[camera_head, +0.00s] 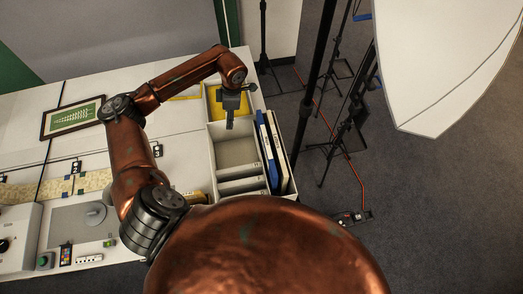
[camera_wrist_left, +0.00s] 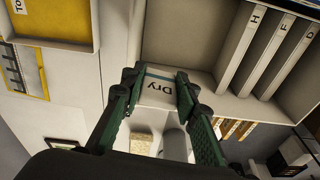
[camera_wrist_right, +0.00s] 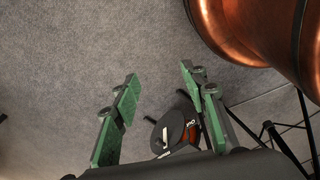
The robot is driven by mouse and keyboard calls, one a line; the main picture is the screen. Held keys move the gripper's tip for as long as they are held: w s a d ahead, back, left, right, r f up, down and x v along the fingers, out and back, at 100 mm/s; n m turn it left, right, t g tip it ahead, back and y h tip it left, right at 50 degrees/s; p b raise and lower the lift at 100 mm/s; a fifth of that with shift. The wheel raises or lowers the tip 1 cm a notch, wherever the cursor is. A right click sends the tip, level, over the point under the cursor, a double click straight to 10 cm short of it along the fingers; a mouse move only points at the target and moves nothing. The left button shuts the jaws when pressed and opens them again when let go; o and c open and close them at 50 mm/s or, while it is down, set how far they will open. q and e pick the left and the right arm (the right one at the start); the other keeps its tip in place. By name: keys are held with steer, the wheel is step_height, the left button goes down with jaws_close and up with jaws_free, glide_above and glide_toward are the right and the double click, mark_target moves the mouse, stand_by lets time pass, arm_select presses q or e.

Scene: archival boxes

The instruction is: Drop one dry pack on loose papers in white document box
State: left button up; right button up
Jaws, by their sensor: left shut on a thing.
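My left gripper (camera_head: 230,124) points down at the white compartmented box (camera_head: 208,158) in the head view. In the left wrist view its green fingers (camera_wrist_left: 158,75) are shut on a white dry pack (camera_wrist_left: 155,92) with a teal stripe and the word "Dry". The pack is held near the box's wall, beside an open compartment (camera_wrist_left: 185,40); I cannot tell its height above the box. Light dividers marked H, F and D (camera_wrist_left: 243,50) stand in the box. Loose papers are not clearly recognisable. My right gripper (camera_wrist_right: 155,90) is open and empty above the grey floor.
A blue binder (camera_head: 266,150) stands along the box's right side. A framed green picture (camera_head: 73,117) lies on the white table. Tripod stands (camera_head: 345,130) and a large white reflector (camera_head: 440,65) are at the right.

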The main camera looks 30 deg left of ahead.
steer(key=s+f+b, duration=0.2)
steer(key=s+f, duration=0.1)
steer(key=s, duration=0.5)
arm_select(q)
step_height(320, 180, down, 6)
steer(key=shift+r, duration=0.15)
steer(key=o, duration=0.4)
steer(key=shift+s+r, duration=0.15)
steer(key=shift+s, duration=0.35)
arm_select(e)
steer(key=w, duration=0.9)
arm_select(q)
steer(key=o, duration=0.4)
steer(key=shift+s+d+r+b, duration=0.1)
steer(key=shift+s+r+b, duration=0.2)
steer(key=shift+s, duration=0.25)
steer(key=shift+c, duration=0.2)
steer(key=shift+o, duration=0.7)
steer(key=shift+w+f, duration=0.4)
steer(key=shift+w, duration=0.3)
step_height(320, 180, up, 12)
steer(key=d, duration=0.1)
steer(key=shift+w+d, duration=0.25)
steer(key=shift+w, duration=0.2)
arm_select(e)
steer(key=s, duration=0.4)
steer(key=shift+s, duration=0.35)
